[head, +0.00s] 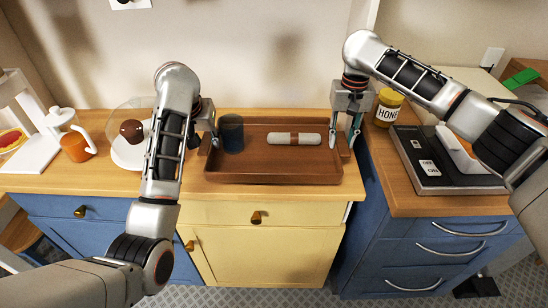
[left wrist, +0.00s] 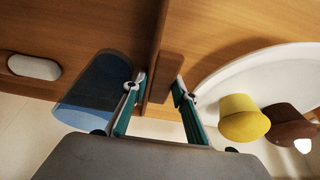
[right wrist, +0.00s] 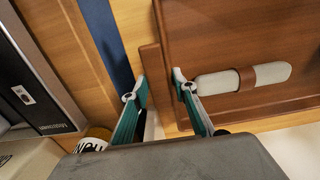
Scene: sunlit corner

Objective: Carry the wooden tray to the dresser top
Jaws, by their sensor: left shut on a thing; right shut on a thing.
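The wooden tray (head: 265,167) is brown and rectangular, level, over the wooden counter above the cream cabinet. I cannot tell whether it touches the counter. It carries a blue translucent cup (head: 232,133) at its left and a pale rolled napkin with a brown band (head: 294,139) in the middle. My left gripper (head: 213,143) is shut on the tray's left handle, which shows in the left wrist view (left wrist: 166,78). My right gripper (head: 345,142) is shut on its right handle, seen in the right wrist view (right wrist: 152,62).

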